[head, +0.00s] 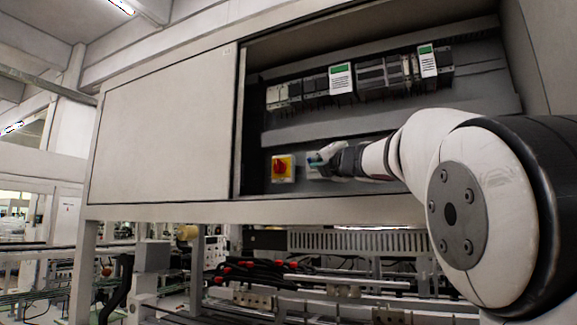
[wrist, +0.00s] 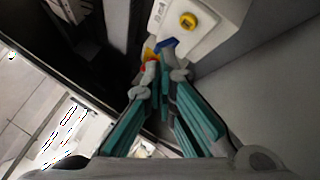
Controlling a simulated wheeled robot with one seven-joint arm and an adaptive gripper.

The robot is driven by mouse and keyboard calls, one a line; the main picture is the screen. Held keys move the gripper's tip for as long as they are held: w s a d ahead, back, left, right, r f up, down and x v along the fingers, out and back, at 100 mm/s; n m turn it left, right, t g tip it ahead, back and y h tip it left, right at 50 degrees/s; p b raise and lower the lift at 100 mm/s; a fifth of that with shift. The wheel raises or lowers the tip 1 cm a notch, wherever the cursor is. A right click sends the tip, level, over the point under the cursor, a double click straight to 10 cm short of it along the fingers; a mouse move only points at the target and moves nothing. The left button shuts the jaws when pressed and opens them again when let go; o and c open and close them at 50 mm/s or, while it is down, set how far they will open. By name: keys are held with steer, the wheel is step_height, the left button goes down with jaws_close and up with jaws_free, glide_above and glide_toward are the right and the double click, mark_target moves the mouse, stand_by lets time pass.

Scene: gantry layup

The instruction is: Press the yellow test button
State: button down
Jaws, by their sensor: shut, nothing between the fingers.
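A red rotary switch on a yellow plate (head: 283,168) sits left of the white box, close to my gripper. Rows of electrical modules (head: 372,77) run above inside the open cabinet. A closed grey panel (head: 165,135) covers the left side.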

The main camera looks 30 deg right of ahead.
steer(key=shift+w+d+r, duration=0.1)
steer(key=shift+w+d, duration=0.45)
steer(key=shift+d, duration=0.25)
stand_by(0.9)
steer(key=shift+w+d+p, duration=0.25)
steer(key=shift+d+p, duration=0.1)
steer(key=shift+p, duration=0.1)
steer(key=shift+w+d, duration=0.25)
steer(key=shift+d, duration=0.05)
stand_by(0.8)
steer(key=shift+a, duration=0.1)
steer(key=shift+s+a, duration=0.45)
steer(key=shift+a, duration=0.05)
steer(key=shift+s+a, duration=0.1)
steer(key=s+a, duration=0.1)
steer(key=a, duration=0.1)
steer(key=s+a, duration=0.1)
steer(key=s, duration=0.1)
steer(key=shift+a+b, duration=0.3)
steer(key=shift+a, duration=0.1)
